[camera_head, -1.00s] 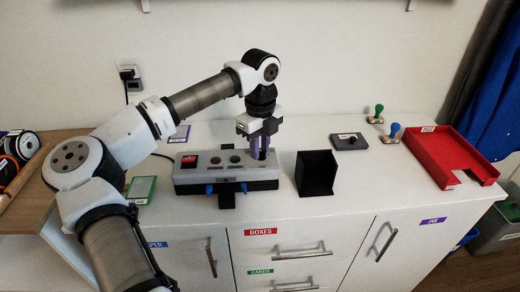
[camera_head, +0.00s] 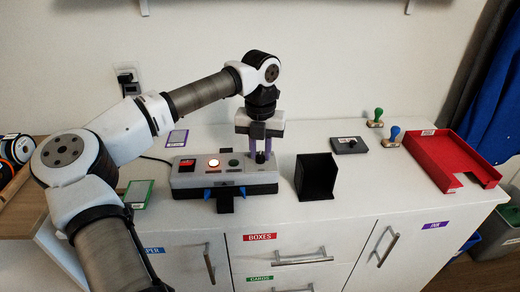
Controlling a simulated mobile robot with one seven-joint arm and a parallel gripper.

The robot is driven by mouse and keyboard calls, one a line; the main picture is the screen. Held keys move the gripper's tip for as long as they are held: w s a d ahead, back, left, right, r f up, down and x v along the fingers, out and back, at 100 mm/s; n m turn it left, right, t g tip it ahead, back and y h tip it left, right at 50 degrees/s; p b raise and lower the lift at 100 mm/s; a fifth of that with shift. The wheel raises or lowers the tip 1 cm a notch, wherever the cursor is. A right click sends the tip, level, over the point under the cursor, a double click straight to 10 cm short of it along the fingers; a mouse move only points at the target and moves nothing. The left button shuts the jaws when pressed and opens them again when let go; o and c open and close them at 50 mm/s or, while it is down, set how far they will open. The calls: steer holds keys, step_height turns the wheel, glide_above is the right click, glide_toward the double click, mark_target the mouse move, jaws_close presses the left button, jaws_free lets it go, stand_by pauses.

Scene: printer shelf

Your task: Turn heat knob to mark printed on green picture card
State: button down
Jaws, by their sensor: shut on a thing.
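A grey machine (camera_head: 195,181) sits on the white cabinet top, with a red switch (camera_head: 187,164), a glowing orange-white lamp (camera_head: 213,162) and a dark green lamp or button (camera_head: 233,163) on its top. My gripper (camera_head: 260,155) points down at the machine's right end, its purple fingers shut on a small dark knob (camera_head: 260,158), mostly hidden between them. The knob's pointer and scale cannot be made out. The green picture card (camera_head: 138,194) lies left of the machine; its printed mark is too small to read.
A purple-edged card (camera_head: 177,138) lies behind the machine. An open black box (camera_head: 316,177) stands close to its right. A dark pad (camera_head: 348,144), green stamp (camera_head: 376,118), blue stamp (camera_head: 390,136) and red tray (camera_head: 452,158) are farther right. The counter in front is narrow.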

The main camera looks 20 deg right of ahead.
mark_target(262, 154)
steer(key=m, duration=0.4)
steer(key=shift+d+m, duration=0.1)
steer(key=shift+m, duration=0.2)
steer(key=m, duration=0.4)
steer(key=shift+m, duration=0.3)
steer(key=c, duration=1.3)
jaws_free()
steer(key=shift+s, duration=0.1)
step_height(262, 154, up, 14)
steer(key=shift+f, duration=0.1)
